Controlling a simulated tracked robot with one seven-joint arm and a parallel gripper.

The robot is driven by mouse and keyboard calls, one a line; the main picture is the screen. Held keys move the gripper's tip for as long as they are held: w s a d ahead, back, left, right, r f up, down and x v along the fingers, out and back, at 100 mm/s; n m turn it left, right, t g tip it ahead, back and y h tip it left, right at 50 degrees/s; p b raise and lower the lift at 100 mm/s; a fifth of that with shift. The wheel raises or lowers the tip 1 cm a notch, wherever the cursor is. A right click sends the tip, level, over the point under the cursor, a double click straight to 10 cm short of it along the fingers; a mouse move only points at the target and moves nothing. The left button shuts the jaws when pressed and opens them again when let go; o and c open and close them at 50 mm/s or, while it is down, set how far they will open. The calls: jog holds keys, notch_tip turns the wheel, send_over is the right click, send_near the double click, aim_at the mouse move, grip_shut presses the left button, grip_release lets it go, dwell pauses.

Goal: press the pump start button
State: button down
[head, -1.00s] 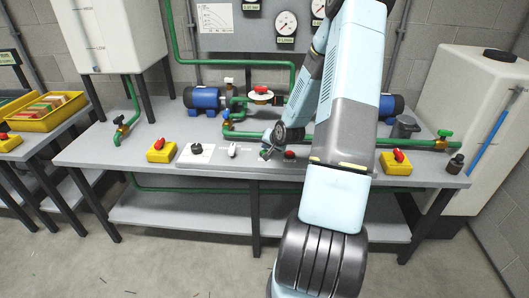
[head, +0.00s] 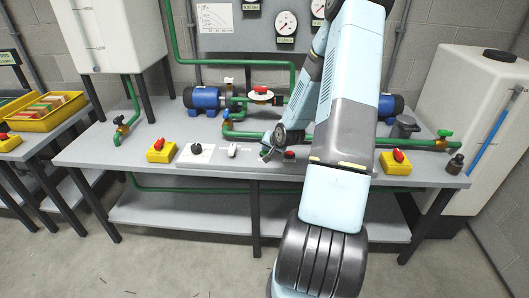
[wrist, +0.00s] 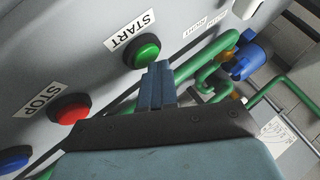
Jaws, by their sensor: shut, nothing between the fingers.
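The round green button (wrist: 143,52) lies beside the START label (wrist: 130,33) in the wrist view. My gripper (wrist: 158,72) is shut and empty, with its fingertips at the lower right edge of the green button in that view. I cannot tell whether they touch it.
A blue button (wrist: 14,158) is at the wrist view's lower left. On the bench (head: 205,183) are a black knob (head: 196,149), a white switch (head: 232,149), yellow boxes with red handles (head: 161,151) (head: 397,162), green pipes (head: 240,133) and blue pumps (head: 202,98).

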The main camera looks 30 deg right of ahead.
jog(key=shift+r, duration=0.5)
dwell(0.3)
jog(key=shift+r, duration=3)
